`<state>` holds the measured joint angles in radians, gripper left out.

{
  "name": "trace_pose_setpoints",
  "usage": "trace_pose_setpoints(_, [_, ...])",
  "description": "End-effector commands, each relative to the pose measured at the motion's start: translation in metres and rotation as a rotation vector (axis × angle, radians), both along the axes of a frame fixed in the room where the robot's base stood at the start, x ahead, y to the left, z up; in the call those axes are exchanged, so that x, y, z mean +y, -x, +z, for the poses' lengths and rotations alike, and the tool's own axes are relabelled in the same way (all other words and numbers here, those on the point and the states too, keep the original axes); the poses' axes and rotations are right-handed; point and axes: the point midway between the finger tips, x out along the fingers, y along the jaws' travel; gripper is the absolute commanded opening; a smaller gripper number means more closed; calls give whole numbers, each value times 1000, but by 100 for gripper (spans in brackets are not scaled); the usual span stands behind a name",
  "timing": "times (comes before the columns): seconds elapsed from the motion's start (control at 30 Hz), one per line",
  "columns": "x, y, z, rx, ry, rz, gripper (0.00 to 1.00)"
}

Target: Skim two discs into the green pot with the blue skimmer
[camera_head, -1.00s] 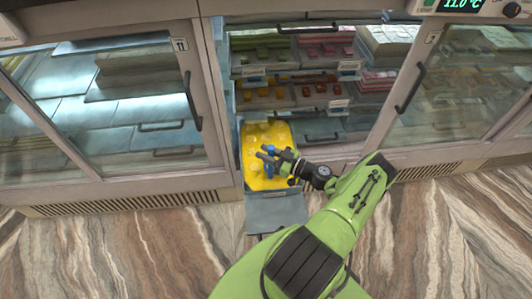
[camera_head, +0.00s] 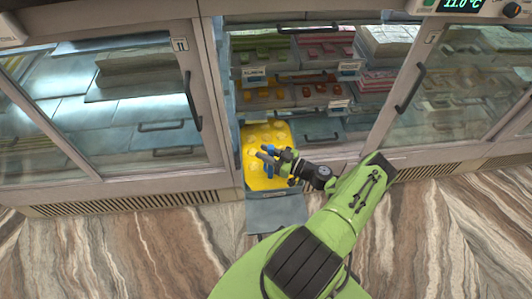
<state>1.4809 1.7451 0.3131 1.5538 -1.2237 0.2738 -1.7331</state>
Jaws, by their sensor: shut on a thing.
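My gripper (camera_head: 275,160) is over a shallow tray of bright yellow liquid (camera_head: 254,182) in the open middle bay of the counter. Several pale yellow discs (camera_head: 265,130) show in the liquid, mostly in its far half. My gripper is shut on a blue thing (camera_head: 267,149), which looks like part of the blue skimmer. The skimmer's bowl is not clear at this size, and I cannot tell whether it touches the liquid or carries a disc. I cannot make out a green pot.
Stepped shelves with trays of green, pink and orange sweets (camera_head: 312,90) rise behind the yellow tray. Glass doors with dark handles (camera_head: 190,100) stand on both sides. A grey flap (camera_head: 274,213) lies in front. The striped floor (camera_head: 110,255) is clear.

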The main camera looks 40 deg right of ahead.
Motion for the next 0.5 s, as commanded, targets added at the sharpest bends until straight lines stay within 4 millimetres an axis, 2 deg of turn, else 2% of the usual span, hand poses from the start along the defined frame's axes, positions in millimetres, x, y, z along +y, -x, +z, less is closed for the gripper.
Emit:
trace_pose_setpoints(0.33, [0, 0, 2, -1, 1, 0, 0])
trace_pose_setpoints(0.5, [0, 0, 21, -1, 1, 1, 0])
